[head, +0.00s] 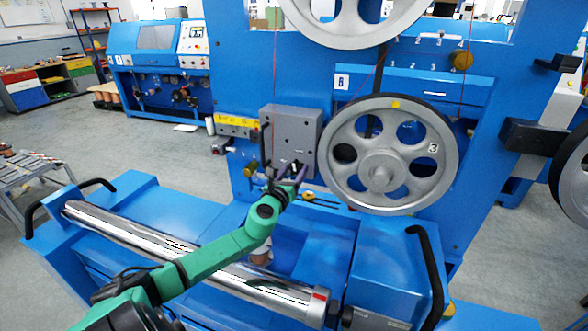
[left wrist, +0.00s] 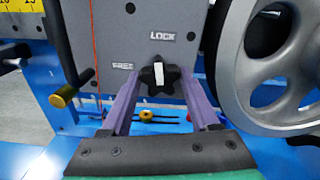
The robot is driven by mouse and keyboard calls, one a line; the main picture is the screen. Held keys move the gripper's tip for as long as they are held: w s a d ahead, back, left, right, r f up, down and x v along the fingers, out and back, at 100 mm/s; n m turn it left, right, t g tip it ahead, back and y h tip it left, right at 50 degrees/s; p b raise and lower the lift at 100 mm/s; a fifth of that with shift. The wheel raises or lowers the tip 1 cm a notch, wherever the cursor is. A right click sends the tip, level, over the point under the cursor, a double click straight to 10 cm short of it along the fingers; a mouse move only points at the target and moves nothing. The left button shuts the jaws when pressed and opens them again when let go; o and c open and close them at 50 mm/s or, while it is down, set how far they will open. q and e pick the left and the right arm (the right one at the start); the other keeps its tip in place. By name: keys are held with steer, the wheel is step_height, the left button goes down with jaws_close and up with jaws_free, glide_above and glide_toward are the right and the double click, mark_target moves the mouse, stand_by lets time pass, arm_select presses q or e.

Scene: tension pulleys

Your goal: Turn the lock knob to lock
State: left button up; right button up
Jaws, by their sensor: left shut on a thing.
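The lock knob is a black star-shaped knob with a white bar on its face (left wrist: 159,74); it sits low on a grey box. In the wrist view its white bar stands nearly upright, toward the word LOCK (left wrist: 162,36). The word FREE (left wrist: 123,66) is to its left. My left gripper (left wrist: 162,88) has its purple fingers on either side of the knob, shut on it. In the head view, my left gripper (head: 286,178) reaches the lower edge of the grey box (head: 290,127); the knob is small and partly hidden there.
A large grey pulley wheel (head: 390,155) stands close to the right of the box. A handle with a brass-coloured end (left wrist: 64,97) juts out left of the knob, beside a thin red line. A polished roller (head: 130,231) lies below, under my arm.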

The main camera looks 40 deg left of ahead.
arm_select(q)
steer(key=shift+f+m+p, duration=0.2)
steer(key=shift+m+p, duration=0.1)
steer(key=shift+m, duration=0.7)
steer(key=shift+d, duration=0.1)
steer(key=o, duration=1.4)
steer(key=shift+c, duration=0.2)
steer(key=shift+r, duration=0.1)
steer(key=shift+s, duration=0.1)
